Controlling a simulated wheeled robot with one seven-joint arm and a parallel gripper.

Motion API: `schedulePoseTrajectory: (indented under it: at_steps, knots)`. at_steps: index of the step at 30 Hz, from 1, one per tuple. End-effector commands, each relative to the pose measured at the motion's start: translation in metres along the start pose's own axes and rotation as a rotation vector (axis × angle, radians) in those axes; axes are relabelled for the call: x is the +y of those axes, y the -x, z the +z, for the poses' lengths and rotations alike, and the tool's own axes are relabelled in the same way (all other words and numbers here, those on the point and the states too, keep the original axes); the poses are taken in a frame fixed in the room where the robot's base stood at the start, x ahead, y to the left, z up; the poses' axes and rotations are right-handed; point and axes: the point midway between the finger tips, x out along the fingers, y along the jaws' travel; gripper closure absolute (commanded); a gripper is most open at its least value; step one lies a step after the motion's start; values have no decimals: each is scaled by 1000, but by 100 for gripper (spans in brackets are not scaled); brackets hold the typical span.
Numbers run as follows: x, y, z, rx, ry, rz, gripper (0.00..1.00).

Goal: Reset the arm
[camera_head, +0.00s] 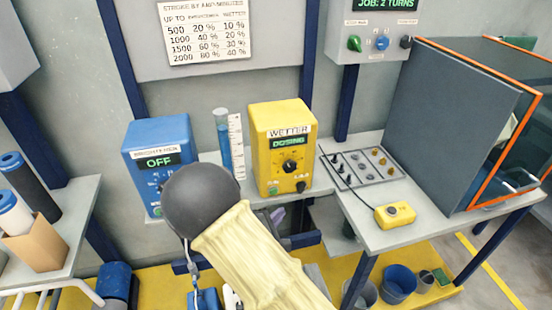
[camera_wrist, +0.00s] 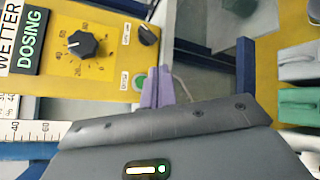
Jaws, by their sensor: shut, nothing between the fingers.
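My gripper shows in the wrist view as two purple fingertips (camera_wrist: 153,92) closed together, with nothing between them. They are just in front of the yellow wetter box (camera_wrist: 105,22), beside its green button (camera_wrist: 139,82); I cannot tell whether they touch it. In the head view the gripper is mostly hidden behind my sleeved arm, and a bit of purple (camera_head: 277,214) shows below the yellow wetter box (camera_head: 257,118). That box's display reads DOSING.
A blue box (camera_head: 160,134) reading OFF and a blue-filled measuring cylinder (camera_head: 222,140) stand left of the wetter box. At right, a bench holds a small-parts tray (camera_head: 380,178), a yellow button box (camera_head: 395,214) and an orange-edged enclosure (camera_head: 440,120). Buckets (camera_head: 398,284) stand below.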

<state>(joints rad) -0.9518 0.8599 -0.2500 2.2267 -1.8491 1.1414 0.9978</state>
Motion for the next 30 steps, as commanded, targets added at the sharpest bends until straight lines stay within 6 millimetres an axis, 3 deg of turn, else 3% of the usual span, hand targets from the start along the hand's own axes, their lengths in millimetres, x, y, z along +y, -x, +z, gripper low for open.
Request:
schedulePoseTrajectory:
  at_steps: [4, 7, 14, 18, 21, 30]
  knots:
    - [-1, -1, 4, -9, -4, -12, 100]
    - [-7, -6, 21, -50, -23, -71, 100]
    - [-47, -10, 104, -235, -148, -417, 100]
    - [-76, 5, 145, -314, -272, -662, 100]
    - [-92, 20, 166, -346, -380, -822, 100]
    - [-108, 67, 193, -341, -807, -1183, 100]
